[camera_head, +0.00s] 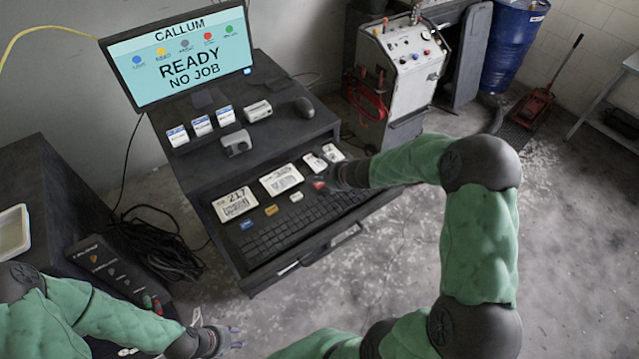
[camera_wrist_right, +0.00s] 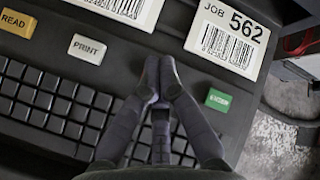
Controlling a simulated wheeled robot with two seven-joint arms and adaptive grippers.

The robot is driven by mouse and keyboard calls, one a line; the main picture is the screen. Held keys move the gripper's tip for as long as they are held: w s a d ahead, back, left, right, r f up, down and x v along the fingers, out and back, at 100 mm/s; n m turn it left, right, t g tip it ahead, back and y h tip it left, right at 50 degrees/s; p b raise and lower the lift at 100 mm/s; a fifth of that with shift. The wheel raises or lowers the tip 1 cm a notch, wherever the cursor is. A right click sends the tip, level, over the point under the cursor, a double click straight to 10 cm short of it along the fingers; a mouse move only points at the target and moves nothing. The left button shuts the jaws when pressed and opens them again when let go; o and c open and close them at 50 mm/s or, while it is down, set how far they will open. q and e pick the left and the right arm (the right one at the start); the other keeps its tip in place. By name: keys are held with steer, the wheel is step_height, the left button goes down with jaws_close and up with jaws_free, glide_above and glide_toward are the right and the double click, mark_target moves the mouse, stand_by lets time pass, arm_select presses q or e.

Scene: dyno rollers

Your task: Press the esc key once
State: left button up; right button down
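The keyboard (camera_head: 300,222) lies on a pulled-out tray under the monitor. A row of coloured keys runs behind its black keys: blue (camera_head: 246,224), orange (camera_head: 271,210), white (camera_head: 296,197) and red (camera_head: 319,184). No esc lettering is legible. My right gripper (camera_head: 334,178) is beside the red key. In the right wrist view its fingertips (camera_wrist_right: 160,72) meet, with nothing between them, between the white PRINT key (camera_wrist_right: 87,48) and a green key (camera_wrist_right: 217,100). The fingers hide the red key there; contact cannot be told. My left gripper (camera_head: 232,340) is low at the left, its opening unclear.
The monitor (camera_head: 180,55) reads "CALLUM", "READY", "NO JOB" above the desk. Barcode cards (camera_head: 236,204) lie behind the coloured keys; the JOB 562 card (camera_wrist_right: 228,35) is near my right fingertips. A white machine (camera_head: 405,65) stands behind my right arm.

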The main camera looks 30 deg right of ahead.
mark_target(321, 186)
steer(key=shift+f+b, duration=0.45)
steer(key=shift+b, duration=0.15)
steer(key=shift+f+b, duration=0.35)
steer(key=shift+b, duration=0.1)
stand_by(0.7)
steer(key=shift+r, duration=0.15)
steer(key=shift+r+p, duration=0.55)
steer(key=shift+r, duration=0.1)
steer(key=shift+r+p, duration=1.95)
steer(key=shift+r, duration=0.55)
